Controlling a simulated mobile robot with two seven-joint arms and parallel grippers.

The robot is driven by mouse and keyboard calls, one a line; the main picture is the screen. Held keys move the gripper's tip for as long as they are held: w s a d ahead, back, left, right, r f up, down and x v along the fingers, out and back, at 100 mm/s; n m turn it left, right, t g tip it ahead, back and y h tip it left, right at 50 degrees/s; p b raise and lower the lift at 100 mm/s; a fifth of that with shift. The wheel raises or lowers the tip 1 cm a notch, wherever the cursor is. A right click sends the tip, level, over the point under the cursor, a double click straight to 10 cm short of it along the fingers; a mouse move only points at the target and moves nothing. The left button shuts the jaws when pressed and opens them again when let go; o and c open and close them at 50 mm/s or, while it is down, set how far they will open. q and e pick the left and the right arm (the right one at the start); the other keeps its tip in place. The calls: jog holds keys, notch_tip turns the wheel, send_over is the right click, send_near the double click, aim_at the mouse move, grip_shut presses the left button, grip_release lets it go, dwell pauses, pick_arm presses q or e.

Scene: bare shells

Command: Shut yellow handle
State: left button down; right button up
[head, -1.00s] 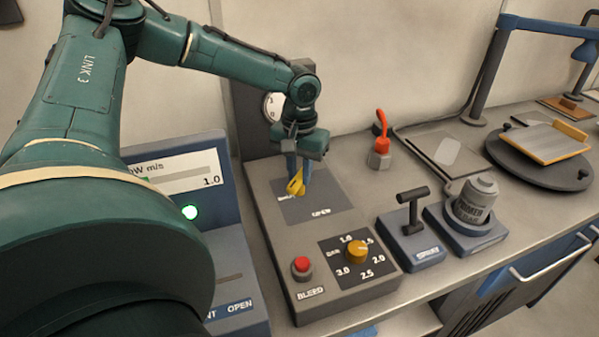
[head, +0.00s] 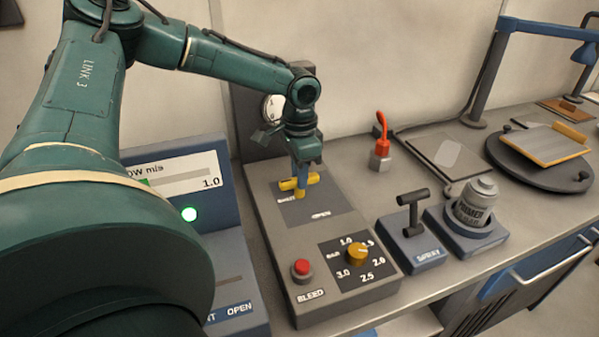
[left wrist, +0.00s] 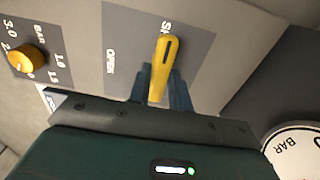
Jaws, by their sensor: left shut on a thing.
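The yellow handle (head: 287,185) sits on a dark plate on top of the grey panel box, with the SHUT label at its left and the OPEN label to its right front. My left gripper (head: 301,178) comes down on it from above, its blue fingers shut on the handle and hiding part of its middle. In the left wrist view the fingers (left wrist: 162,88) lie on either side of the handle (left wrist: 167,58), whose far end lies by the partly covered SHUT label. My right gripper is not in view.
The panel box also carries an orange knob (head: 357,254) and a red BLEED button (head: 301,267). A round gauge (head: 272,107) stands behind. A SPRAY lever (head: 411,210), a primer can (head: 475,200) and a red-topped fitting (head: 380,145) stand to the right.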

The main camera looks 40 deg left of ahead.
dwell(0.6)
pick_arm(q)
jog(key=c, duration=1.3)
grip_release()
jog(key=shift+r, duration=0.1)
notch_tip(320, 180, up, 13)
jog(key=shift+f, duration=0.1)
